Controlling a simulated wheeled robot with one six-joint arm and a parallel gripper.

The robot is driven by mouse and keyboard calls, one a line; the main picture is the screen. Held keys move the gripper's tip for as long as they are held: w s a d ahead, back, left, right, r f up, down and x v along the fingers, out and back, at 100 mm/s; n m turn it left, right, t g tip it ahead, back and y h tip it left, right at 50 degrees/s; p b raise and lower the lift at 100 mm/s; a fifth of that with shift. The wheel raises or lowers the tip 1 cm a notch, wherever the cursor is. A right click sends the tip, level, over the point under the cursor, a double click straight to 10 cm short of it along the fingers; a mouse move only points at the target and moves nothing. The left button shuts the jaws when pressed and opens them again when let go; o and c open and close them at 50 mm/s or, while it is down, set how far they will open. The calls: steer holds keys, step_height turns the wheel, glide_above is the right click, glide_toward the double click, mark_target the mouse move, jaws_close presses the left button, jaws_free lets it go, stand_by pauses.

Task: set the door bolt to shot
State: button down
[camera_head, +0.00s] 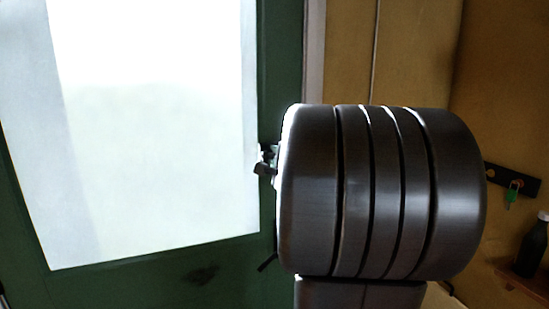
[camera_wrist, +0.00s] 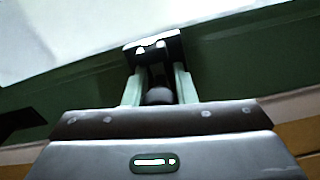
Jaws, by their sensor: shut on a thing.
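The door bolt (camera_wrist: 153,47) is a dark fitting on the green door (camera_wrist: 75,92), beside the bright glass pane. In the wrist view my gripper (camera_wrist: 158,82) has its two pale green fingers on either side of a dark rounded piece, apparently the bolt's knob, and is shut on it. In the head view a small dark part of the bolt or gripper shows at the pane's right edge; I cannot tell which. My large dark arm link hides the rest there. Whether the bolt is shot or drawn is not clear.
A black hook rail (camera_head: 524,182) with a green padlock-like tag (camera_head: 511,194) hangs on the yellow wall (camera_head: 415,55) at right. A dark bottle (camera_head: 533,250) stands on a small wooden shelf (camera_head: 523,284).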

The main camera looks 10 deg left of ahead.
steer(key=w+d, duration=0.2)
steer(key=d, duration=0.1)
steer(key=shift+b, duration=0.4)
steer(key=c, duration=1.5)
jaws_free()
steer(key=o, duration=0.3)
steer(key=shift+w+d, duration=0.1)
steer(key=shift+d, duration=0.1)
steer(key=b+v, duration=0.3)
steer(key=v, duration=1)
steer(key=shift+s+d, duration=0.15)
steer(key=shift+s, duration=0.25)
